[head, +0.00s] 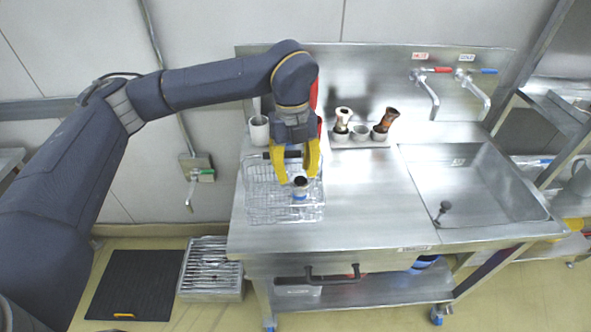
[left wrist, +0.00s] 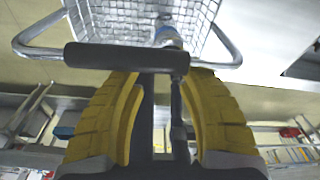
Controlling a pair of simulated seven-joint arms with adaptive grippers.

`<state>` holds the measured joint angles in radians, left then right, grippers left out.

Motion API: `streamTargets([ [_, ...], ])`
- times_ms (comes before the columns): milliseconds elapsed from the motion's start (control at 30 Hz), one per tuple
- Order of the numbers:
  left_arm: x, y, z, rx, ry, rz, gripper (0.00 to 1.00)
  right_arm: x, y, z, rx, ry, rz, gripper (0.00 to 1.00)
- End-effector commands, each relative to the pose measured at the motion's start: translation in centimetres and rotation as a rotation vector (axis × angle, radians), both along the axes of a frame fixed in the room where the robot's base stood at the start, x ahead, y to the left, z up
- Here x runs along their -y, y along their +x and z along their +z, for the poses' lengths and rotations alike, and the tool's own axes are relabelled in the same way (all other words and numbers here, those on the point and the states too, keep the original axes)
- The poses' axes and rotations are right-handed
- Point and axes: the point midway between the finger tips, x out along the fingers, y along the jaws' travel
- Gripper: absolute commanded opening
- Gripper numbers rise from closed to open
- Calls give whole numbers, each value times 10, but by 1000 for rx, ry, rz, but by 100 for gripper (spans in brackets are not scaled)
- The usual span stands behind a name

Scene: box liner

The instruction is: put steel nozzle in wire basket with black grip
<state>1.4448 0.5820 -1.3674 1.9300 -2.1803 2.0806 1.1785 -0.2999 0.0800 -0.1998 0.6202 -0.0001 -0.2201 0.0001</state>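The wire basket (head: 257,207) stands at the left end of the steel counter, and its mesh also shows in the left wrist view (left wrist: 105,22). Its black grip (left wrist: 125,57) crosses in front of my fingers in that view. The steel nozzle (head: 300,184), with a dark open top and a blue band, appears within the basket's outline near its right side; it also shows beyond the grip in the left wrist view (left wrist: 168,38). My left gripper (head: 297,177) has its yellow fingers apart on either side above the nozzle, with visible gaps. My right gripper is out of view.
A pale cup (head: 259,131) stands behind the basket. A rack with brown-and-white fittings (head: 343,119) is at the counter's back. The sink (head: 470,190) and taps (head: 427,93) are at the right. The counter's middle is clear.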

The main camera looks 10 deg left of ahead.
Motion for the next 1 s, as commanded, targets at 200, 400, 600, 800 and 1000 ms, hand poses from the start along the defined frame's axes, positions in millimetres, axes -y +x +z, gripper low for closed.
streamTargets([
  [200,0,0,2,1,0,0,38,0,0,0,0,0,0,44],
  [400,-1,3,23,5,0,1,38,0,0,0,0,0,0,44],
  [600,-3,7,60,5,0,1,38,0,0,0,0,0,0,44],
  [800,-6,12,94,4,0,1,38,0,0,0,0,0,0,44],
  [1000,-8,15,118,2,0,1,38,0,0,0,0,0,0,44],
])
